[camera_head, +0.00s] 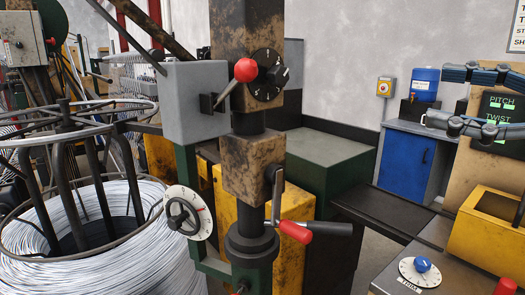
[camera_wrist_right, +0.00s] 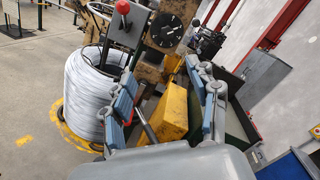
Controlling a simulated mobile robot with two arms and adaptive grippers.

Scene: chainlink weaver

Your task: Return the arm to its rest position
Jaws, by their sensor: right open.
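My right gripper (camera_head: 437,96) comes in from the right edge of the head view. Its two dark jointed fingers are spread well apart, with nothing between them. In the right wrist view the gripper (camera_wrist_right: 163,78) also shows open, its blue finger pads facing each other. It is clear of the machine, whose red-knobbed lever (camera_head: 245,70), black dial (camera_head: 266,75) and red-handled crank (camera_head: 294,230) are in the middle of the head view. Most of my right arm is outside the head view. My left gripper is not in view.
A large wire coil (camera_head: 100,250) stands at the left. A console with a pitch and twist display (camera_head: 505,108), a white dial with a blue knob (camera_head: 423,266) and a yellow box (camera_head: 487,225) is at the right. A blue cooler (camera_head: 425,84) stands on a cabinet (camera_head: 406,160) behind.

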